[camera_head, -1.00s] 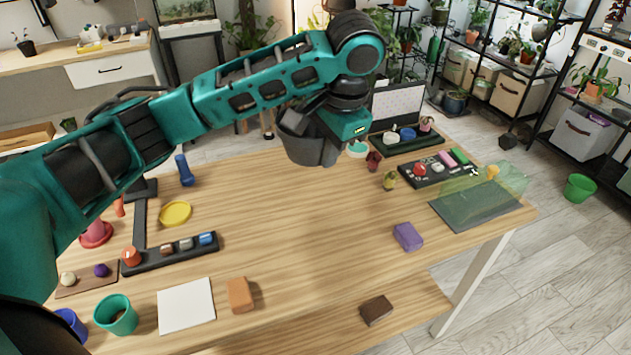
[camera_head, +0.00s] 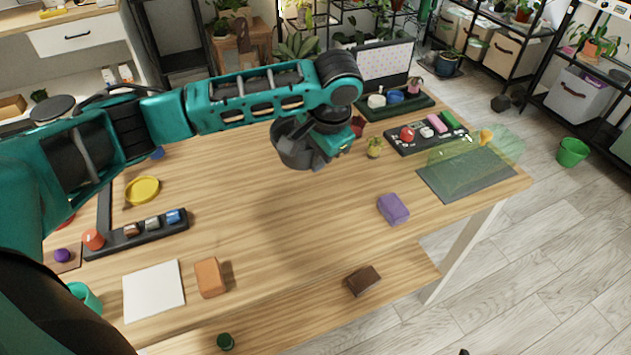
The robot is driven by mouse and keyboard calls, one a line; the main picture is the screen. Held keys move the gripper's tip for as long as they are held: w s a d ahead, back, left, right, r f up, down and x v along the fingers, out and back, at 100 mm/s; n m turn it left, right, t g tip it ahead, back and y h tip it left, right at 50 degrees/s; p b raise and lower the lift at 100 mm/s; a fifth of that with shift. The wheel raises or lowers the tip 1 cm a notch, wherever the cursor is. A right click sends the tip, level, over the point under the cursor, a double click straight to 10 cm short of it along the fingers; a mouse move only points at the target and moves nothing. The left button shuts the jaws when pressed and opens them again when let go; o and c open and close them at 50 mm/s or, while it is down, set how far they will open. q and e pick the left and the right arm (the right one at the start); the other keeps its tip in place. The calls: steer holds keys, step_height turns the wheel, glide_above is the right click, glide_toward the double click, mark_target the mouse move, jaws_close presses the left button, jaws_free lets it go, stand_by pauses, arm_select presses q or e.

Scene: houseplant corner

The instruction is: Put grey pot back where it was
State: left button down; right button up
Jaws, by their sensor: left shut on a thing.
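The grey pot (camera_head: 291,146) is a dark grey, round, open-topped pot over the back middle of the wooden table (camera_head: 262,235). My left gripper (camera_head: 318,150) is shut on the pot's right side. The pot looks held above the table, with a soft shadow on the wood below and in front of it. My left arm reaches in from the left and hides part of the back of the table. My right gripper is not in view.
A yellow saucer (camera_head: 142,190) and a dark tray (camera_head: 140,235) of small items lie left. A purple block (camera_head: 393,209), orange block (camera_head: 210,277) and white sheet (camera_head: 153,291) lie nearer. A green translucent cover (camera_head: 470,150) is at right. The table's middle is clear.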

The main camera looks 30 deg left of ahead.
mark_target(313, 189)
arm_select(q)
step_height(313, 189, down, 7)
steer(key=shift+r+b, duration=0.2)
steer(key=shift+b, duration=0.35)
steer(key=c, duration=1.6)
jaws_free()
steer(key=shift+f, duration=0.1)
steer(key=shift+c, duration=0.2)
steer(key=o, duration=0.5)
steer(key=shift+c, duration=0.2)
